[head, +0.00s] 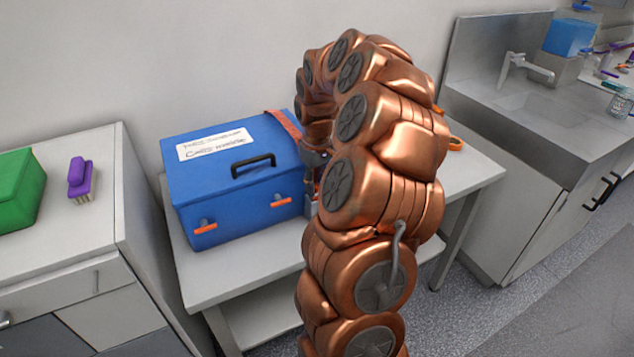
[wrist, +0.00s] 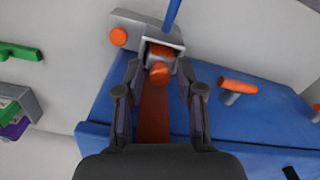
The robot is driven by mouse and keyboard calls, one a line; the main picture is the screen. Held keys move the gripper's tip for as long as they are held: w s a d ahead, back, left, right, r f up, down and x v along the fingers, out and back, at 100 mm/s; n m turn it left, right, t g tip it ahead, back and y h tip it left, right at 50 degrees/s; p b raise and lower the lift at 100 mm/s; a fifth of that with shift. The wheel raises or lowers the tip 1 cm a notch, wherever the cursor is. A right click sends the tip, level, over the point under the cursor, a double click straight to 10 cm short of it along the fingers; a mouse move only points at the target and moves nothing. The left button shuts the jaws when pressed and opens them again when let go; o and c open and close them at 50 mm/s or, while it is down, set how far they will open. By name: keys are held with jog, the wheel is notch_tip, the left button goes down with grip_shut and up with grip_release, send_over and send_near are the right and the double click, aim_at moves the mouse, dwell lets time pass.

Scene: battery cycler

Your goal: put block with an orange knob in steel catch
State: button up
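My gripper (wrist: 160,72) points at the orange knob (wrist: 159,72) in the wrist view. Its two dark fingers are apart, one on each side of the knob, with a narrow gap visible to each side. The knob is on a small grey block (wrist: 152,53) with more orange behind it. The block is at a grey metal piece (wrist: 145,22), which looks like the steel catch; I cannot tell whether it is seated there. In the head view my copper arm hides the block and catch, and my gripper (head: 313,163) shows only partly beside the blue box.
The blue box (head: 232,167) has a black handle and orange latches and stands on a white table (head: 262,253). An orange strap (head: 284,126) is at its back right. A purple brush (head: 80,178) and green box (head: 18,190) are on the left cabinet. A sink (head: 535,100) is right.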

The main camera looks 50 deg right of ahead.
aim_at(317, 185)
jog(key=shift+o, duration=0.2)
notch_tip(317, 185, up, 12)
jog(key=b, duration=0.2)
jog(key=shift+r, duration=0.15)
dwell(0.5)
jog(key=s+a+n, duration=0.1)
jog(key=s+a, duration=0.1)
jog(key=a, duration=0.9)
jog(key=s+a+n, duration=0.1)
jog(key=s+a, duration=0.2)
jog(key=a, duration=0.7)
jog(key=s+a+f+m+g, duration=0.1)
jog(key=s+a+f, duration=0.3)
jog(key=s, duration=0.5)
jog(key=s+a+f, duration=0.5)
jog(key=s+a, duration=0.2)
jog(key=s, duration=0.2)
jog(key=shift+s+a+f+m+g, duration=0.2)
jog(key=shift+s+m+g, duration=0.2)
